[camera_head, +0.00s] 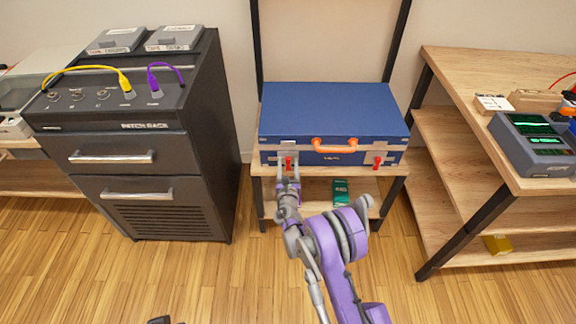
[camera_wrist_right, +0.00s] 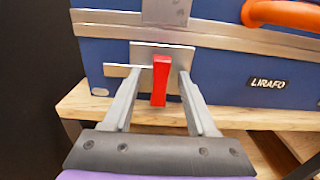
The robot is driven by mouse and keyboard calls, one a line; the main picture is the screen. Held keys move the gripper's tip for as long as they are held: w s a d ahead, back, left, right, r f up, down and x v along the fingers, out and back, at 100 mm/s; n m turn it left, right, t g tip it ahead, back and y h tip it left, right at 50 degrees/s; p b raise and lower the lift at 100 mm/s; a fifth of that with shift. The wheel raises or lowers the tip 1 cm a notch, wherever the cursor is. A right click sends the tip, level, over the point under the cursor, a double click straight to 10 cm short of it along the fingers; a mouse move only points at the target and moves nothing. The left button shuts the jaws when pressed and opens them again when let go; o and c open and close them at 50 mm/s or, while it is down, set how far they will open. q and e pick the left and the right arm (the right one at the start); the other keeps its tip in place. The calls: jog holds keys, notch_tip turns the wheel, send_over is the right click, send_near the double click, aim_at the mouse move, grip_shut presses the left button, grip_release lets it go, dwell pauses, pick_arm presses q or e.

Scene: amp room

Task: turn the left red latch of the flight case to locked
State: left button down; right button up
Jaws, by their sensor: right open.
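The blue flight case (camera_head: 330,108) lies closed on a wooden shelf, with an orange handle (camera_head: 334,145) on its front. The left red latch (camera_head: 288,163) is on the case's front left; in the right wrist view the latch (camera_wrist_right: 160,80) hangs nearly upright on a metal plate. My right gripper (camera_wrist_right: 158,85) is open, with one finger on each side of the latch; I cannot tell whether they touch it. In the head view my right gripper (camera_head: 287,180) is just below and in front of the latch. The right red latch (camera_head: 377,162) is free. My left gripper is not clearly seen.
A dark patch rack (camera_head: 150,160) with yellow and purple cables stands left of the case. A wooden shelf unit (camera_head: 450,130) with devices stands to the right. A green object (camera_head: 340,190) lies on the lower shelf under the case. The floor in front is clear.

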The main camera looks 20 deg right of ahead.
grip_shut()
jog(key=shift+m, duration=0.3)
jog(key=m, duration=1.3)
jog(key=shift+m+p, duration=0.6)
jog(key=shift+m, duration=1.5)
